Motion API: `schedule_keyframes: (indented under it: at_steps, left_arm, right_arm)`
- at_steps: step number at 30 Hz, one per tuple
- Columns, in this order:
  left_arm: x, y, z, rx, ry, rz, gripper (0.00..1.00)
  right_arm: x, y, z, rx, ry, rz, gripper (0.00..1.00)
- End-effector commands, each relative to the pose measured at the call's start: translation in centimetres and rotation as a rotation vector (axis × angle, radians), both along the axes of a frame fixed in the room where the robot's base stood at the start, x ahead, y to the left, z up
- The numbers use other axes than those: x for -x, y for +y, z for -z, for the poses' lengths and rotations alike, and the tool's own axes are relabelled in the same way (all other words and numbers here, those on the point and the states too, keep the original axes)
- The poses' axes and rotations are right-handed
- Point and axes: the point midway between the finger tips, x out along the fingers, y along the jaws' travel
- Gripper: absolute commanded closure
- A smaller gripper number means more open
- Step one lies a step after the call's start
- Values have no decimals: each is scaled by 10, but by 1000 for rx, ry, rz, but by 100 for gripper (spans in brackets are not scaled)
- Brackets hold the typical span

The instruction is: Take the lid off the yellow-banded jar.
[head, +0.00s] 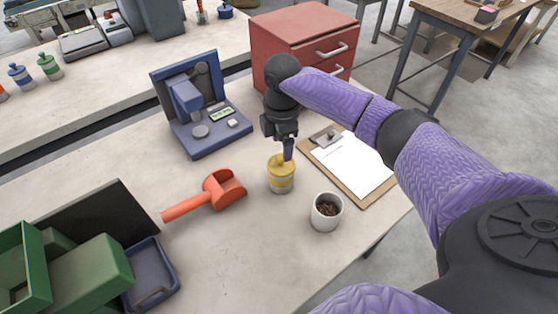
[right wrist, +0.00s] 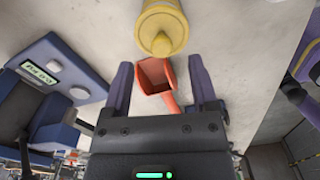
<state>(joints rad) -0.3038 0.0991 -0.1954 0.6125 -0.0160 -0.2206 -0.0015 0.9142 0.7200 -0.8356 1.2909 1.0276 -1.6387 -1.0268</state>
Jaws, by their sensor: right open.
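The yellow-banded jar (head: 281,183) stands upright on the bench, a pale jar with a yellow band. Its yellow lid (head: 275,163) sits on top, partly covered by a finger of my right gripper (head: 285,148). In the right wrist view the lid (right wrist: 163,27) has a round knob facing me. My right gripper (right wrist: 160,66) is open and empty there, its fingers spread wider than the knob. The lid appears just beyond the fingertips, not clasped between them. Whether a finger touches the lid I cannot tell. My left gripper is out of view.
An orange scoop (head: 206,195) lies left of the jar, and a white cup (head: 326,212) of dark pellets stands close at its right. A clipboard (head: 349,168) lies behind right. A blue scale-like machine (head: 205,110) stands behind left. Green bins (head: 85,275) are front left.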

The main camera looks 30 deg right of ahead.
Motion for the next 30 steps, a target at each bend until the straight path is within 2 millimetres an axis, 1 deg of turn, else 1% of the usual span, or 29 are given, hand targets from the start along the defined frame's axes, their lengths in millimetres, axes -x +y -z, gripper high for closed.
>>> schedule_keyframes:
  at_steps: [1,3,6,8,13,14,15,17,18,23,24,25,30]
  left_arm:
    - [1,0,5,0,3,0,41]
    - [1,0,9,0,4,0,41]
    - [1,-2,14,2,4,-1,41]
    - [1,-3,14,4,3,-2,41]
    - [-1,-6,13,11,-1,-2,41]
    - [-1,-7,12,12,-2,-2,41]
    - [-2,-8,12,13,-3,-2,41]
    - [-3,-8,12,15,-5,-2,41]
    - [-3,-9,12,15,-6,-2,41]
    - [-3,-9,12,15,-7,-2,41]
    - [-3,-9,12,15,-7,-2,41]
    - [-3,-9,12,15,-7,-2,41]
    - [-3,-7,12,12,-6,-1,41]
  right_arm:
    - [2,1,14,0,4,0,25]
    - [3,3,29,-1,3,0,25]
    - [3,2,43,1,2,1,25]
    - [3,2,45,2,1,1,25]
    - [3,2,45,1,-1,1,25]
    - [3,2,44,1,-1,1,27]
    - [3,2,44,1,-1,1,35]
    - [3,2,44,1,-1,1,48]
    - [3,2,44,1,-1,1,56]
    - [3,2,44,1,-1,2,90]
    - [3,2,44,1,-1,2,99]
    - [3,2,44,1,-1,2,100]
    - [3,2,44,1,-1,2,100]
